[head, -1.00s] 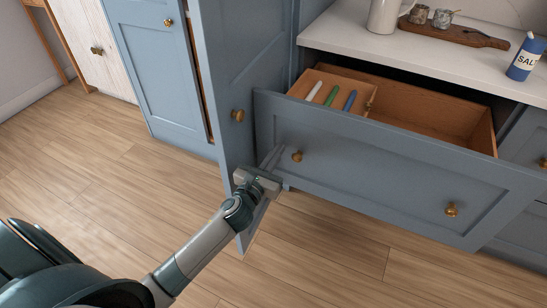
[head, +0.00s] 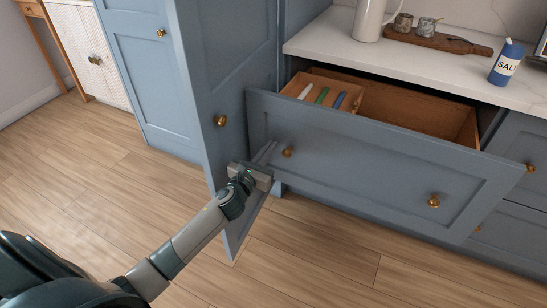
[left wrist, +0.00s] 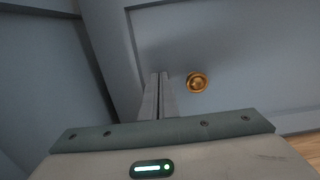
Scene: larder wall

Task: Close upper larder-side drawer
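The upper drawer (head: 370,165) is a wide blue-grey front with two brass knobs, and it stands partly open below the counter. Its wooden inside shows a small tray (head: 350,91) holding white, green and blue items. My left gripper (head: 272,146) is at the left part of the drawer front, just left of the left knob (head: 287,152). In the left wrist view, the fingers (left wrist: 160,76) lie together with nothing between them, pointing at the drawer front beside the knob (left wrist: 197,82). They look to be at or against the panel; exact contact is hard to tell. My right gripper is out of view.
A tall blue door (head: 228,70) stands open just left of the drawer, close to my left gripper. The counter (head: 425,62) holds a pitcher (head: 369,20), a wooden board (head: 440,38) and a salt container (head: 507,63). The wooden floor (head: 120,190) is clear.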

